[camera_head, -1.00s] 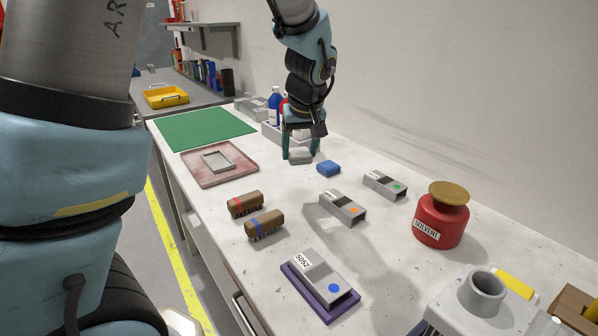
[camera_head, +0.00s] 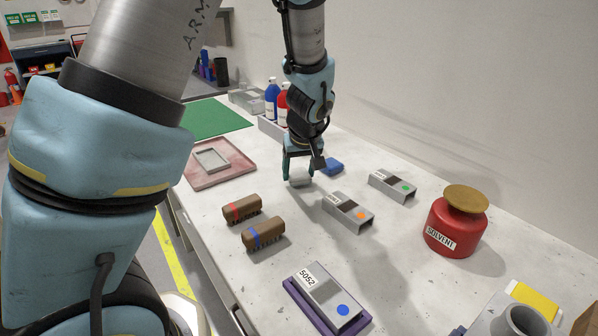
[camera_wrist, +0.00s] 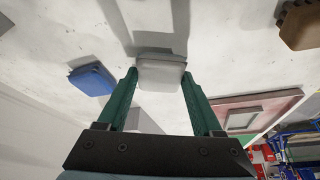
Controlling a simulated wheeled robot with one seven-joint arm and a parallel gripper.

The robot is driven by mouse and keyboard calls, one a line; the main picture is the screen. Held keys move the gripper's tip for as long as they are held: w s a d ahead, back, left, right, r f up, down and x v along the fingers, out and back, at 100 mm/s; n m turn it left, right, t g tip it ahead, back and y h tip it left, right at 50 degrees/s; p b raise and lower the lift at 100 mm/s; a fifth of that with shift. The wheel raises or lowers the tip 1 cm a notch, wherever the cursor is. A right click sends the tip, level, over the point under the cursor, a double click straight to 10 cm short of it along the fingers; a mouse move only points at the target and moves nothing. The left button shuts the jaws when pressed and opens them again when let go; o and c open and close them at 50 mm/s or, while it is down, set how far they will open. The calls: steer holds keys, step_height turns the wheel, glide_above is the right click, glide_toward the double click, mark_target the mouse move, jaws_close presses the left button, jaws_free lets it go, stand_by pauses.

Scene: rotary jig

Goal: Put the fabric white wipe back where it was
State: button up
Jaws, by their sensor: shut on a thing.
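The white wipe (camera_wrist: 161,72) is a pale folded pad between the two green fingers of my gripper (camera_wrist: 160,82) in the wrist view. My gripper (camera_head: 300,180) is shut on it, and the wipe (camera_head: 300,183) shows below the fingers in the head view. It is at or just above the bench top; I cannot tell if it touches. A blue wipe (camera_head: 332,166) lies on the bench just right of and behind my gripper. It also shows at the left in the wrist view (camera_wrist: 92,79).
Grey blocks with an orange dot (camera_head: 348,212) and a green dot (camera_head: 392,186) stand to the right. Two brown brushes (camera_head: 263,233) lie in front. A pink tray (camera_head: 222,178) is at left. A red solvent can (camera_head: 455,229) stands right. Bench between is clear.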

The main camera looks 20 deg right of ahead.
steer(key=shift+f, duration=0.4)
steer(key=shift+f, duration=0.15)
steer(key=o, duration=1.3)
